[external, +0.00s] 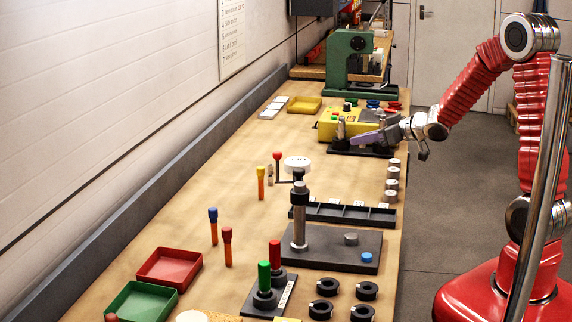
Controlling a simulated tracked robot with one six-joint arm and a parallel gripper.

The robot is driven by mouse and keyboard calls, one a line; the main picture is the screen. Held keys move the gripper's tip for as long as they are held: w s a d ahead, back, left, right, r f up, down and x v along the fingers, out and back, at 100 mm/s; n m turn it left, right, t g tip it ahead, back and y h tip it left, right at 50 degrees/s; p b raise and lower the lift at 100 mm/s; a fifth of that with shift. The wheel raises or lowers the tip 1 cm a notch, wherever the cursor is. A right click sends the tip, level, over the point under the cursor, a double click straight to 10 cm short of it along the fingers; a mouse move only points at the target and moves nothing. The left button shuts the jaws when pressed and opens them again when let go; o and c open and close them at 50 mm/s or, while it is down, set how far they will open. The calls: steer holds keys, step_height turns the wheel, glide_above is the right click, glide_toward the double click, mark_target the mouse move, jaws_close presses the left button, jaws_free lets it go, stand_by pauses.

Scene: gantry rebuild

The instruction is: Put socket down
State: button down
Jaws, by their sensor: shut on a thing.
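My gripper (354,141) reaches in from the right at the far part of the bench, low over a black base plate (372,151) in front of a yellow box (328,130). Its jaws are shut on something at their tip. A small upright metallic piece (341,128) shows at the fingertips and looks like the socket. It is too small to tell whether its lower end touches the plate. The fingers and wrist hide part of the plate and the yellow box.
A green press (347,62) stands behind. Silver cylinders (392,180) line the right bench edge. Nearer are a black rack (340,213), a dark plate with a post (299,220), and upright colored-top tools (261,183). Red (169,284) and green (150,313) trays sit front left.

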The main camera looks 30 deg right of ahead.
steer(key=w+a+r+n+g+y, duration=0.1)
steer(key=w+a+n+y, duration=0.1)
steer(key=a, duration=0.4)
steer(key=w+a+r+n+g+y, duration=0.1)
steer(key=w+a, duration=0.2)
steer(key=a, duration=0.4)
steer(key=n+g+y, duration=0.6)
steer(key=n+g, duration=0.3)
glide_above(204, 225)
steer(key=shift+f, duration=0.9)
steer(key=shift+f, duration=0.1)
steer(key=shift+f, duration=3.05)
steer(key=shift+f, duration=1.85)
